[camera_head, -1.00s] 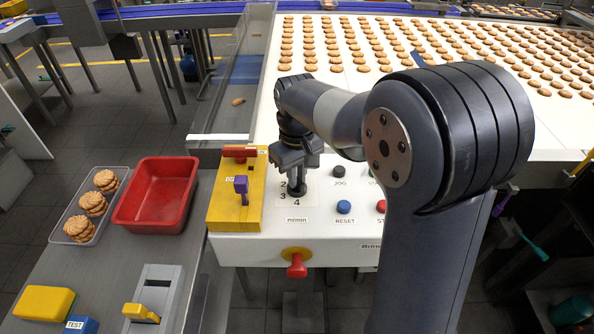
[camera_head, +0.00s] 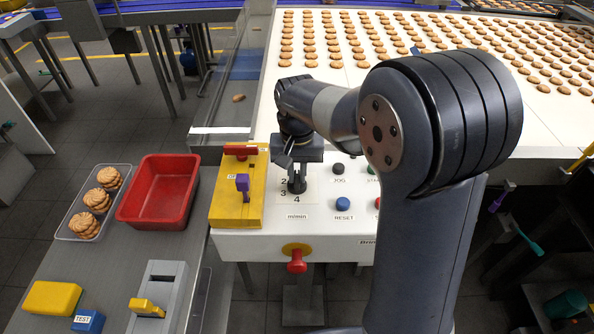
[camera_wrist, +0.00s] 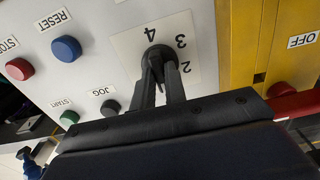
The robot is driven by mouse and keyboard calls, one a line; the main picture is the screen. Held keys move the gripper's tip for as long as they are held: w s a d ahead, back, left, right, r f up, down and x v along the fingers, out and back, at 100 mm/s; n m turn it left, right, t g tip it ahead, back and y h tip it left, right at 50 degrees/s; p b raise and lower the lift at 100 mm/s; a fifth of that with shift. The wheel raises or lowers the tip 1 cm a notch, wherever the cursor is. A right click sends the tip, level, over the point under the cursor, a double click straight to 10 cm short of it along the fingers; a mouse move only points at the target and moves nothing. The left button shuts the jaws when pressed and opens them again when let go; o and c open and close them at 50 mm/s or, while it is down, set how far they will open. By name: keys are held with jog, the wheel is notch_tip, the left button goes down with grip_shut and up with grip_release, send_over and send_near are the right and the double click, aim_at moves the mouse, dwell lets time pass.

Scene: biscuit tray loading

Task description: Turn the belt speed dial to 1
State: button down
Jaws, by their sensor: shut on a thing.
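The belt speed dial is a black knob on a white scale plate on the control panel. In the head view the dial (camera_head: 297,188) is mostly covered by my gripper (camera_head: 297,177). In the wrist view the dial (camera_wrist: 157,54) shows at the fingertips, and my gripper (camera_wrist: 159,78) is shut on it from above. The numbers 2, 3 and 4 show on the plate (camera_wrist: 128,42); the 1 is hidden. I cannot tell which number the knob's mark points to.
Close by are the blue RESET button (camera_head: 343,204), the black JOG button (camera_head: 338,169) and a yellow box (camera_head: 225,212) with a red handle and purple piece. A red knob (camera_head: 297,262) is on the panel front. A red bin (camera_head: 128,211) and biscuit tray (camera_head: 74,237) stand left.

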aim_at(297, 176)
dwell(0.4)
jog(key=c, duration=1.4)
grip_release()
jog(key=shift+c, duration=0.2)
jog(key=shift+r, duration=0.1)
notch_tip(297, 176, up, 11)
jog(key=shift+f, duration=0.2)
notch_tip(297, 176, down, 11)
jog(key=shift+r, duration=0.1)
